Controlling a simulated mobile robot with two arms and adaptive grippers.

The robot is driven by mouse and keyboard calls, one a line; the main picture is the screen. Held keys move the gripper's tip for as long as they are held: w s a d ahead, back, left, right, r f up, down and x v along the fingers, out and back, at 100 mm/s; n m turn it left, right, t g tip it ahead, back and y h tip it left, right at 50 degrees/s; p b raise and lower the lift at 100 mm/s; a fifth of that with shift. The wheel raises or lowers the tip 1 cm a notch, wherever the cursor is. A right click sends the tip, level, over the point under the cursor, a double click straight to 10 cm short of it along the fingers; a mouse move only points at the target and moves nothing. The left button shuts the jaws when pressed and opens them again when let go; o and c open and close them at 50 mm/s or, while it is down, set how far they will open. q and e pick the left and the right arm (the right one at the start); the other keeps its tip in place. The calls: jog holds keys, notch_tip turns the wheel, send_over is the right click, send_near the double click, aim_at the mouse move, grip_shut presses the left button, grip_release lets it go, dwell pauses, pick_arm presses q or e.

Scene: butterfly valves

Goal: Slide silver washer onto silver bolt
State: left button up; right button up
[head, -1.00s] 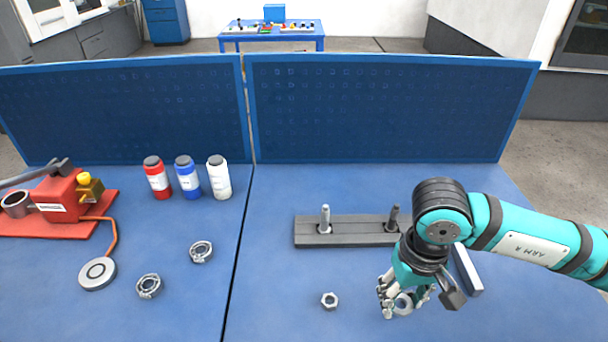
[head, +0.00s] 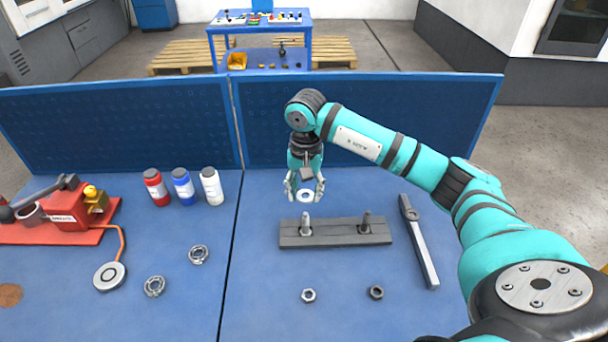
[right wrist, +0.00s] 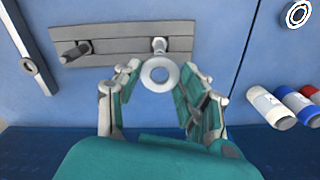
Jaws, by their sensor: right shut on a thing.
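My right gripper (head: 305,190) is shut on the silver washer (head: 305,196), above and just behind the bolt block. In the right wrist view the washer (right wrist: 159,74) sits flat between the fingertips, its hole showing empty. The silver bolt (head: 306,222) stands upright at the left of a dark grey block (head: 337,237). In the right wrist view the silver bolt (right wrist: 159,46) shows just beyond the washer, apart from it in the picture. A dark bolt (head: 366,221) stands at the block's right. My left gripper is not in view.
A silver nut (head: 308,296) and a dark nut (head: 376,292) lie in front of the block. A long grey wrench-like tool (head: 420,245) lies to its right. Three bottles (head: 183,187), two metal rings (head: 199,254) and a red device (head: 66,219) are at left. Blue panels (head: 365,122) stand behind.

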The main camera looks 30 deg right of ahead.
aim_at(305, 213)
jog(key=shift+d+f, duration=0.15)
jog(key=shift+f, duration=0.2)
jog(key=shift+f+b, duration=0.7)
jog(key=shift+f, duration=0.2)
jog(key=shift+f+b, duration=0.4)
jog(key=shift+f, duration=0.4)
jog(key=shift+f+b, duration=0.65)
jog(key=shift+f, duration=0.05)
pick_arm(q)
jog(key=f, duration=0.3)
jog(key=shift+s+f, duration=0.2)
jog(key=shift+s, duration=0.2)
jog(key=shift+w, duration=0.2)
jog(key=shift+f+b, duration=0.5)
jog(key=shift+b, duration=0.05)
pick_arm(e)
jog(key=shift+f, duration=0.1)
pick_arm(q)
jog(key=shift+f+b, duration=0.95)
pick_arm(e)
jog(key=shift+f, duration=0.7)
